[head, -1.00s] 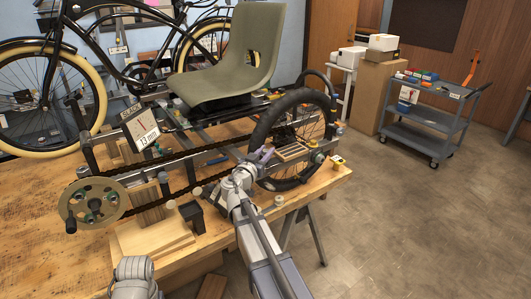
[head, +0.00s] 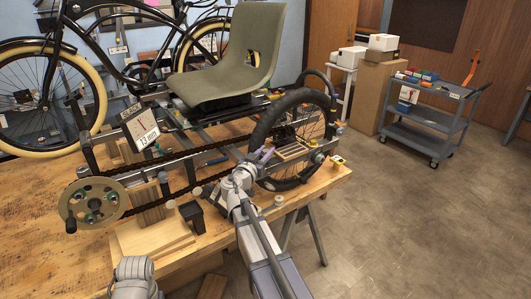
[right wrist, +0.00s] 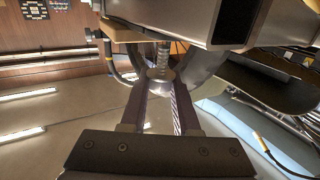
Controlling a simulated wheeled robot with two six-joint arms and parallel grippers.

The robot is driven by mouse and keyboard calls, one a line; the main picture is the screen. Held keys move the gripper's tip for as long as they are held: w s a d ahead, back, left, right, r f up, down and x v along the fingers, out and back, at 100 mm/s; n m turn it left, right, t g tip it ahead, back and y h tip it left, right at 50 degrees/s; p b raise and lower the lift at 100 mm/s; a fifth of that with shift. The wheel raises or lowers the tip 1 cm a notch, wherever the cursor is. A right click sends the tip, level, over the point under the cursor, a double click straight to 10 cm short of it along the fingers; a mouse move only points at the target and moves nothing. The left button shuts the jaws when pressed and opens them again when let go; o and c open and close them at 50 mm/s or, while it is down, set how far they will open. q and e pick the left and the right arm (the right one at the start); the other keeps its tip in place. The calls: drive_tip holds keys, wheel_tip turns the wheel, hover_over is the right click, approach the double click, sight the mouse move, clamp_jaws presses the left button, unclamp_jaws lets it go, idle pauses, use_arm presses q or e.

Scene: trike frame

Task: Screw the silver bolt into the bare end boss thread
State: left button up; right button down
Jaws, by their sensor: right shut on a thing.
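My right gripper (head: 266,154) is beside the trike frame, in front of the black-tyred wheel (head: 262,124). In the right wrist view its two dark fingers (right wrist: 161,94) are shut on the silver bolt (right wrist: 160,66). The bolt stands upright with its ribbed shank pointing up, just under the frame's metal. The boss cannot be told clearly from the metal around it, and I cannot tell whether the thread has entered it. In the head view the bolt is too small to make out. Part of my left arm shows at the bottom left, without a clear gripper.
A square open-ended metal tube (right wrist: 245,22) is close above the fingers in the right wrist view. A grey cart (head: 432,118) stands far right.

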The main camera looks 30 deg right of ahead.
drive_tip(key=shift+f+b, duration=1.55)
drive_tip(key=c, duration=0.6)
unclamp_jaws()
drive_tip(key=shift+v, duration=3.9)
